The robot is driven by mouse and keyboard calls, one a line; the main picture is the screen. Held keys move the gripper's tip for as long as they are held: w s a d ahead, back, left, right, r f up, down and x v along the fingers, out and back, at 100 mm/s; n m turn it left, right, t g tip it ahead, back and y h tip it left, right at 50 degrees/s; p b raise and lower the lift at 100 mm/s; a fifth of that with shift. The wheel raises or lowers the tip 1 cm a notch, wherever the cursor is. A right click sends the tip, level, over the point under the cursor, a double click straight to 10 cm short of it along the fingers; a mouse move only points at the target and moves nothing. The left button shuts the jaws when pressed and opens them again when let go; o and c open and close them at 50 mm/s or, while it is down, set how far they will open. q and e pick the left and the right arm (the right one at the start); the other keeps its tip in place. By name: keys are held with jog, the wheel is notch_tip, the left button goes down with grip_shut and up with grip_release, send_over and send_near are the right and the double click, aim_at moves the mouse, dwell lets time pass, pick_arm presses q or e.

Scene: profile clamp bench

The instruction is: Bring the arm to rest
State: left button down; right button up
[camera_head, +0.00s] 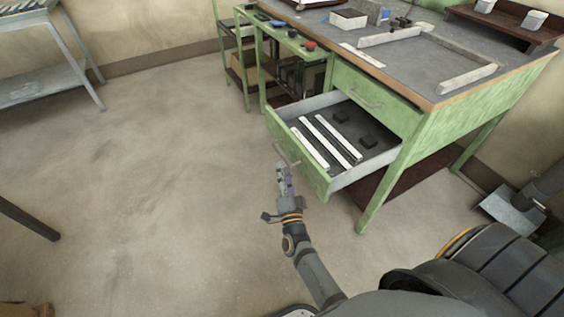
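My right gripper (281,168) is in front of the open drawer, at the lower end of the drawer's handle (284,151). I cannot tell whether its fingers touch the handle or whether they are open or shut. My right arm reaches up to it from the bottom of the picture. My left gripper is not in view. The green drawer (292,158) is pulled out of the bench and holds long white profiles (331,138) and two dark blocks (368,142).
The green bench (385,66) stands at the upper right, with rails and small parts on top. A lower green side table (284,36) adjoins it. A grey table (50,50) stands at the far left. The floor (150,180) left of the drawer is clear.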

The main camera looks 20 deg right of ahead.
jog(key=shift+s, duration=0.2)
dwell(0.3)
